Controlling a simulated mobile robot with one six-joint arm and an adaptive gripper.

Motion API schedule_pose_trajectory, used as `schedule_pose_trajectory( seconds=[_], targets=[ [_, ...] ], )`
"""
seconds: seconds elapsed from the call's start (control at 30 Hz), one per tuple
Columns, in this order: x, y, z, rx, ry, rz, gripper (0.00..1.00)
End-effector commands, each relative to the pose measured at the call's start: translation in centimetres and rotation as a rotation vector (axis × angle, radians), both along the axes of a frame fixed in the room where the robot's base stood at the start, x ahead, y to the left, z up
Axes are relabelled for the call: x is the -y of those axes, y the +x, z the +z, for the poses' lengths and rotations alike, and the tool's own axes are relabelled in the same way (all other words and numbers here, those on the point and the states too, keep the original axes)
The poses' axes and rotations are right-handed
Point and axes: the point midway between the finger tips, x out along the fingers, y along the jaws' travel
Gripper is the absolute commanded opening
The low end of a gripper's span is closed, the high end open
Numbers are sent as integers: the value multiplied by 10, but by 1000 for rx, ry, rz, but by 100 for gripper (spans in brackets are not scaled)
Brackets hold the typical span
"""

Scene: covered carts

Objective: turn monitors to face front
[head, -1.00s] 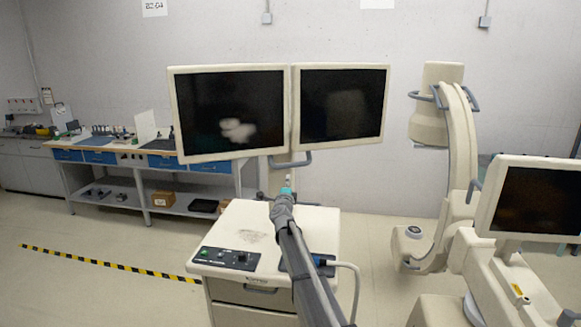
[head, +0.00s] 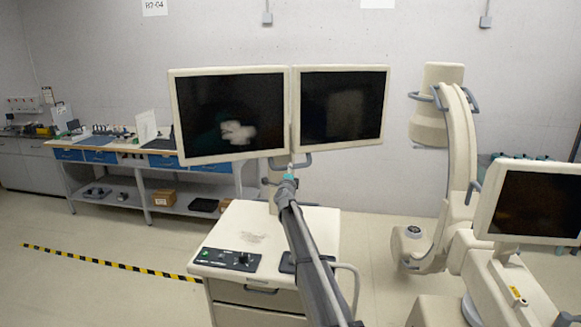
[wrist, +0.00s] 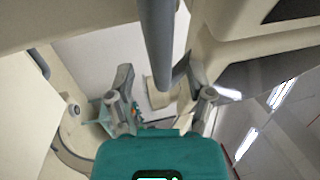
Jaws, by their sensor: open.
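Two black-screened monitors with cream frames, the left monitor (head: 230,112) and the right monitor (head: 342,106), stand side by side on a post above a cart (head: 250,222). The left one is tilted slightly. A grey handle (head: 304,162) sits below where they meet. My gripper (head: 289,175) is just below the monitors, near the handle and post, partly hidden by my own arm. In the wrist view my gripper (wrist: 161,88) is open, its fingers apart, with a grey bar (wrist: 156,45), apparently the handle, reaching down between them. I cannot tell whether it touches them.
A C-arm machine (head: 458,150) stands at right, with another monitor (head: 538,202) in front of it. A workbench (head: 120,158) with blue drawers lines the back left. Yellow-black tape (head: 105,262) marks clear floor at left.

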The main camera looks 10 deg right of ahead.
Motion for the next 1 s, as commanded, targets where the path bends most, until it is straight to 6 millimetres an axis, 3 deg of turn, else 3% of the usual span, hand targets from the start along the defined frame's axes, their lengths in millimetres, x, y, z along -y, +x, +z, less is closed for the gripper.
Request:
schedule_pose_trajectory(
  seconds=[0.1, 0.3, 0.7, 0.77, 1.0],
  targets=[
    [5, 18, 4, 0, 0, -1, 68],
    [8, 32, 6, 0, -1, -1, 68],
    [10, 34, 6, 0, -1, -1, 68],
    [9, 34, 7, 0, -1, -1, 60],
    [9, 34, 7, 0, -1, -1, 16]
  ],
)
